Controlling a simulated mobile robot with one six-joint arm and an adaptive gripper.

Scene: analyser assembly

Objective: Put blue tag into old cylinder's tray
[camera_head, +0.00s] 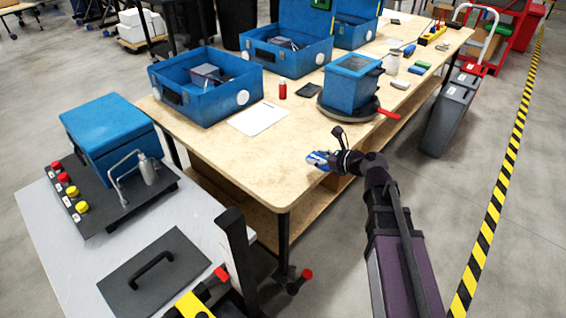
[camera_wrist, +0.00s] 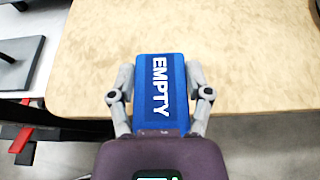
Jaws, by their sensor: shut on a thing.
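The blue tag (camera_wrist: 158,88), with "EMPTY" in white letters, is between the two fingers of my gripper (camera_wrist: 160,78) in the wrist view. My gripper is shut on it, with a finger on each side. In the head view the tag (camera_head: 317,157) shows small and blue at the end of my gripper (camera_head: 322,160), over the near right edge of the wooden table (camera_head: 215,147). A grey cylinder-like bottle (camera_head: 392,63) stands farther back on that table. I cannot tell which container is the old cylinder's tray.
Open blue boxes (camera_head: 207,108) stand along the table's far side. A blue unit (camera_head: 352,92) sits on a round dark base with a red handle (camera_head: 389,115). The table's near part is clear.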

